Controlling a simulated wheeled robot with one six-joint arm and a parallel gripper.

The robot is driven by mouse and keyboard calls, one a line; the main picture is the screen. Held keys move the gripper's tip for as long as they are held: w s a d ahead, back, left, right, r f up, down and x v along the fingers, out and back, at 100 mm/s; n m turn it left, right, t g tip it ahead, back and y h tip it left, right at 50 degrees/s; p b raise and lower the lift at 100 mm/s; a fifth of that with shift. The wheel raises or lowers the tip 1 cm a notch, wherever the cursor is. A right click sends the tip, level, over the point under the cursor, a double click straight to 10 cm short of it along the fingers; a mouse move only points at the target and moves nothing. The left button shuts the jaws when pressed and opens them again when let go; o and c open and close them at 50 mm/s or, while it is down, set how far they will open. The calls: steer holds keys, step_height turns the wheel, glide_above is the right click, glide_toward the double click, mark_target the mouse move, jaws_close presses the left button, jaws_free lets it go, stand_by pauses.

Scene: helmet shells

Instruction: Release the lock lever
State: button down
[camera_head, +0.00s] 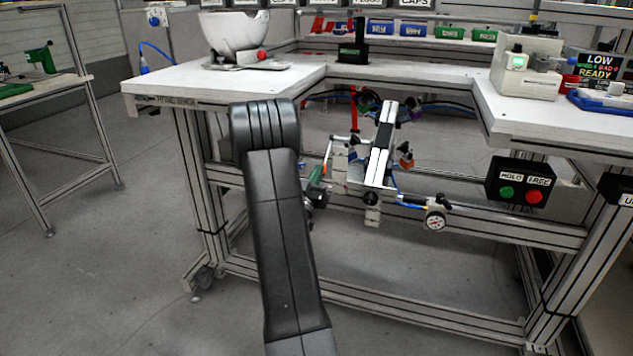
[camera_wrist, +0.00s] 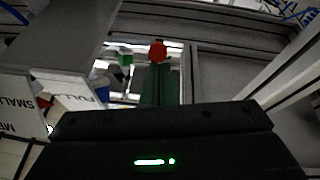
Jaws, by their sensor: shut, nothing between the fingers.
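My gripper (camera_wrist: 157,72) has green fingers that lie together, shut and empty, in the wrist view. A round red-orange knob (camera_wrist: 158,51) shows at the fingertips; it looks like the end of a lever, but I cannot tell whether the fingers touch it. In the head view my gripper (camera_head: 318,174) is partly hidden behind my black arm, left of the fixture (camera_head: 378,155) below the bench cutout. The lever's shaft and the lock it belongs to are not clear in either view.
A gauge (camera_head: 435,220) and a box with HOLD and FREE labels (camera_head: 520,181) sit right of the fixture. The white bench top (camera_head: 230,82) wraps around it, with a white shell (camera_head: 236,34) at left. Frame rails (camera_head: 420,255) run below. Open floor lies to the left.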

steer(key=shift+w+d+f+b, duration=0.1)
steer(key=shift+w+f+b, duration=0.05)
steer(key=shift+f+b, duration=0.4)
stand_by(0.4)
